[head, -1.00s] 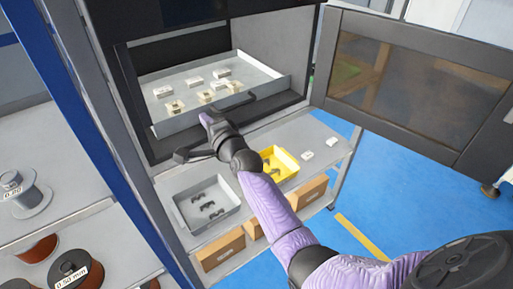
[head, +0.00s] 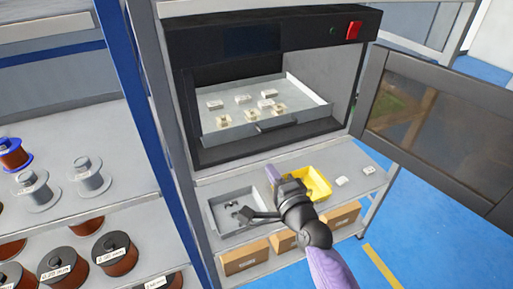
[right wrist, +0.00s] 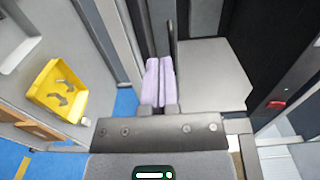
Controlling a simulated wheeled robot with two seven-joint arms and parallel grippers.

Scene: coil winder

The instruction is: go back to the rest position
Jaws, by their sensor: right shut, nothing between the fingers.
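My right gripper (head: 272,174) is in front of the machine, over the shelf below it in the picture, with its purple fingers together and nothing between them. In the right wrist view the two purple fingers (right wrist: 158,82) lie side by side, clear of other things. My right arm comes in from the bottom. My left gripper is not in view.
The machine's door (head: 430,120) hangs open at right. A metal tray (head: 305,118) inside holds several small pale parts. Below stand a grey bin (head: 222,226) and a yellow bin (head: 318,184). Wire spools fill the left rack (head: 120,150). Blue floor (head: 420,240) is free at right.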

